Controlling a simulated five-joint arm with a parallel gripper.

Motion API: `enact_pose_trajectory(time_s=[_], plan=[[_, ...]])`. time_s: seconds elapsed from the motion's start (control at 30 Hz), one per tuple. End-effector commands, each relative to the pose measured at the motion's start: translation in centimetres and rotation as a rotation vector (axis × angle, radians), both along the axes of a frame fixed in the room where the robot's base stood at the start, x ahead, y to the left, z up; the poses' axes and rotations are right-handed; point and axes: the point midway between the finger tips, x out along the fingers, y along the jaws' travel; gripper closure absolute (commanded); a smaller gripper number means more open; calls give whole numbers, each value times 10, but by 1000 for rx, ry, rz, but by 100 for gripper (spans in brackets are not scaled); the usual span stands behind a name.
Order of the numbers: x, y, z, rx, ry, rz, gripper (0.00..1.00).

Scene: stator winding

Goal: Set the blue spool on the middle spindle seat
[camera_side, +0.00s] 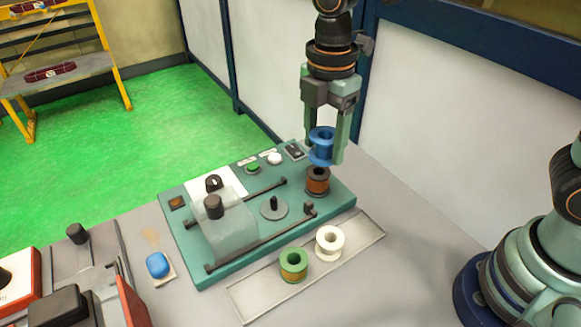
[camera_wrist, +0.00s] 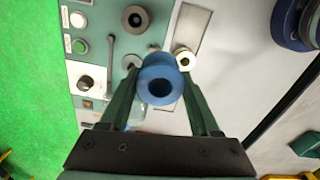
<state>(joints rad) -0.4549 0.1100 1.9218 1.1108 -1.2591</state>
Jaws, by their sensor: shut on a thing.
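The blue spool (camera_side: 322,141) is held upright between the two fingers of my gripper (camera_side: 323,150). It hangs in the air near the copper-brown spool (camera_side: 317,180), which is on the right part of the teal fixture. The blue spool also shows between the fingers in the wrist view (camera_wrist: 160,82). The middle spindle seat (camera_side: 273,209) is a grey disc with a dark upright pin, bare, left of the held spool. In the wrist view the seat (camera_wrist: 131,62) is partly hidden behind the blue spool.
A clear cover with a black knob (camera_side: 214,206) stands on the fixture's left, between dark rails. Green (camera_side: 293,265) and white (camera_side: 329,241) spools stand in the front tray (camera_side: 369,236). Buttons (camera_side: 253,168) line the back edge. A blue block (camera_side: 158,264) lies left.

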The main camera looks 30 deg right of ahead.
Motion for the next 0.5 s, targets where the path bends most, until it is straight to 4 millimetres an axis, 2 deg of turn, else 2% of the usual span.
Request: enact_pose_trajectory(time_s=[0.2,0.33,0.5], plan=[[35,39,-30,-2,4,1,92],[48,55,-45,-1,2,1,92],[56,66,-56,0,0,0,92]])
